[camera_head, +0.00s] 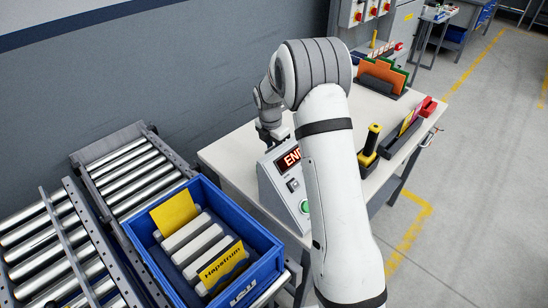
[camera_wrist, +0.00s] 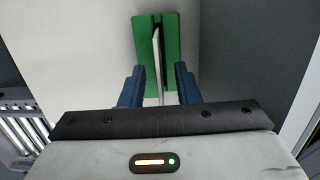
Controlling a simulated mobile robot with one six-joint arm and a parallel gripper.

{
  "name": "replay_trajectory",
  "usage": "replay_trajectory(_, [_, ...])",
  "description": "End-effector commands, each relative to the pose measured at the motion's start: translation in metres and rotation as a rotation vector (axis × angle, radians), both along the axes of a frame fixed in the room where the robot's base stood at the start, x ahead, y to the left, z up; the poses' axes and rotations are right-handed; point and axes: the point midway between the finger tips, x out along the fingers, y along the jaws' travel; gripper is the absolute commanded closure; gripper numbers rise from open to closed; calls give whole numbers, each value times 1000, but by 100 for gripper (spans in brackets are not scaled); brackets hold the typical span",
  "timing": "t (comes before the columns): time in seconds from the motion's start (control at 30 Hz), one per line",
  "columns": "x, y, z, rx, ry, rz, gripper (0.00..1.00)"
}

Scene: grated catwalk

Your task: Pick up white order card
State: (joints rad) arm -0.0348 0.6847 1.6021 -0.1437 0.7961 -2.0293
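The white order card (camera_wrist: 156,50) shows nearly edge-on in the wrist view, standing in the slot of a green holder (camera_wrist: 171,30). My gripper (camera_wrist: 158,70) is open, with one blue finger on each side of the card. A gap shows between the card and each finger. In the head view my gripper (camera_head: 269,128) is low over the far left side of the white table (camera_head: 233,150), partly behind my arm. The card and green holder cannot be made out clearly there.
A grey console (camera_head: 276,186) with a red-lit display stands just in front of my gripper. A blue crate (camera_head: 262,242) with yellow cards sits on a roller conveyor (camera_head: 125,165) at left. A black-yellow scanner (camera_head: 371,140) and card racks (camera_head: 380,78) stand on the table's right side. A grey wall is behind.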

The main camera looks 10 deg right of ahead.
Motion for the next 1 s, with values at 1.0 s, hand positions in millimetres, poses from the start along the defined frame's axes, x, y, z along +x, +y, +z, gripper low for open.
replay_trajectory(1.0, [0, -1, -5, 0, 0, -2, 94])
